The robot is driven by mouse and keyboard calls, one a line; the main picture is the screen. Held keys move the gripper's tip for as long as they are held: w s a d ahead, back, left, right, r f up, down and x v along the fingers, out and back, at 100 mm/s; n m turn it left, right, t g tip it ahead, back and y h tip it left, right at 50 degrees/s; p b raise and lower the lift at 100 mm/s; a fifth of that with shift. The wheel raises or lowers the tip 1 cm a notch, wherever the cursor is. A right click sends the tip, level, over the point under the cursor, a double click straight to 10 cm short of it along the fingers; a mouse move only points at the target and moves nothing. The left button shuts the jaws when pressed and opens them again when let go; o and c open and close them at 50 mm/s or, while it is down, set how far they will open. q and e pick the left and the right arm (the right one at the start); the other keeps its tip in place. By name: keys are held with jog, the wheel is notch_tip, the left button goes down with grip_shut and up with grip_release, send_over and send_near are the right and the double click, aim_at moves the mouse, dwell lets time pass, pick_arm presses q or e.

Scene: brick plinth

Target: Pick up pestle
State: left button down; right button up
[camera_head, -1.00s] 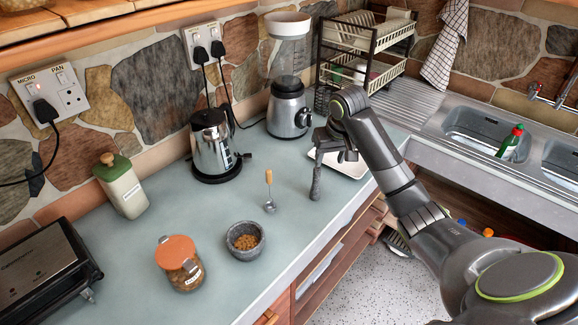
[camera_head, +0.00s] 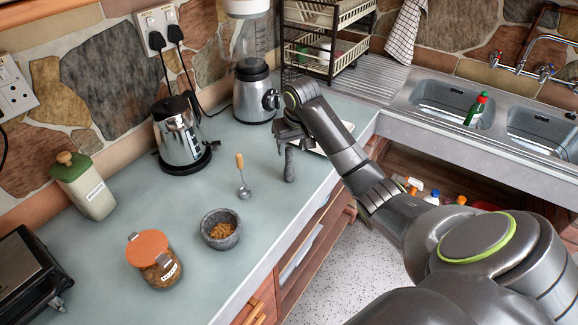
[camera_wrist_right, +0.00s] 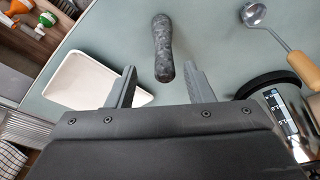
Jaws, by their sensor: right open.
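The dark grey stone pestle (camera_head: 289,164) is on the counter, right of the ladle. In the right wrist view the pestle (camera_wrist_right: 162,42) lies ahead of my gripper, its rounded near end close to the gap between the fingers. My right gripper (camera_head: 292,138) is just above and behind the pestle in the head view. My left gripper does not show.
A ladle (camera_head: 242,176), a stone mortar (camera_head: 222,239) with brown bits and an orange-lidded jar (camera_head: 154,262) stand left of the pestle. A kettle (camera_head: 181,135) and blender (camera_head: 255,95) stand behind. A white tray (camera_wrist_right: 88,80) lies beside the gripper.

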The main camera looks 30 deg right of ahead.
aim_at(288, 160)
jog(key=shift+w+f, duration=0.2)
jog(key=shift+f, duration=0.5)
jog(key=x, duration=0.1)
jog(key=p+x, duration=0.1)
jog(key=x, duration=0.2)
jog(key=shift+a+p, duration=0.25)
jog(key=shift+p, duration=0.15)
jog(key=shift+w+f, duration=0.1)
jog(key=shift+f, duration=0.55)
grip_shut()
